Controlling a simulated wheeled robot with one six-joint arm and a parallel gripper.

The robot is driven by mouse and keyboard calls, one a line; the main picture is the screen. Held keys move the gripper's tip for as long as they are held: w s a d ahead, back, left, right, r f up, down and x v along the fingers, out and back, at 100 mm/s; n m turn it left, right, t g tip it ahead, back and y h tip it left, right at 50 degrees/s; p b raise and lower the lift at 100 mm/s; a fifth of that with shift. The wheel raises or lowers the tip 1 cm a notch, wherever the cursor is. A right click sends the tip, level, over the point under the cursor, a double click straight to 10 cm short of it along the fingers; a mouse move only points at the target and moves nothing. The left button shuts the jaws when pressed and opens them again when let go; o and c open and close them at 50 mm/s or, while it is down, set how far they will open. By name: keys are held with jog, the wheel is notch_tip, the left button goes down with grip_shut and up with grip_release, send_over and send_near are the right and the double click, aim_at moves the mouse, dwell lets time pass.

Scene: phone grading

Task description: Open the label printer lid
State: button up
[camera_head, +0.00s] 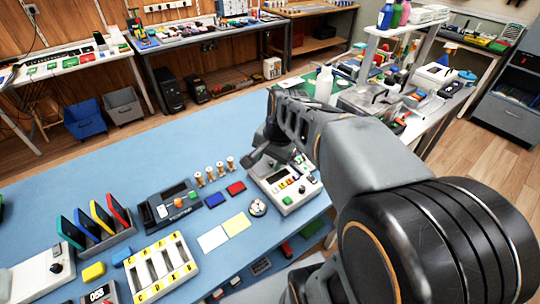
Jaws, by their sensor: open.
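A light grey device with a dark panel, coloured buttons and a green button stands near the right end of the blue table; it appears to be the label printer (296,200). My gripper (270,158) is over the back left part of this device, with its fingers pointing down. The gripper is open, and I see nothing held in it. My gripper and arm hide the back of the device, so the lid's state and any contact with it cannot be told.
The blue table (120,165) is clear at its back left. A dark device (168,206), wooden pegs (210,172), a small round metal piece (257,207) and paper cards (237,224) lie left of the printer. A slotted white tray (160,265) is at the front. A cluttered bench (425,145) stands behind my arm.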

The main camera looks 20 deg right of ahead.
jog(key=w+d+m+y, duration=0.1)
jog(key=w+d+m, duration=0.4)
jog(key=m, duration=0.2)
jog(key=m+y, duration=0.1)
jog(key=m, duration=0.6)
send_near(272, 162)
jog(key=b+x, duration=0.1)
jog(key=x, duration=0.7)
jog(key=shift+w+f, duration=0.15)
jog(key=shift+f, duration=0.1)
jog(key=shift+c, duration=0.2)
grip_shut()
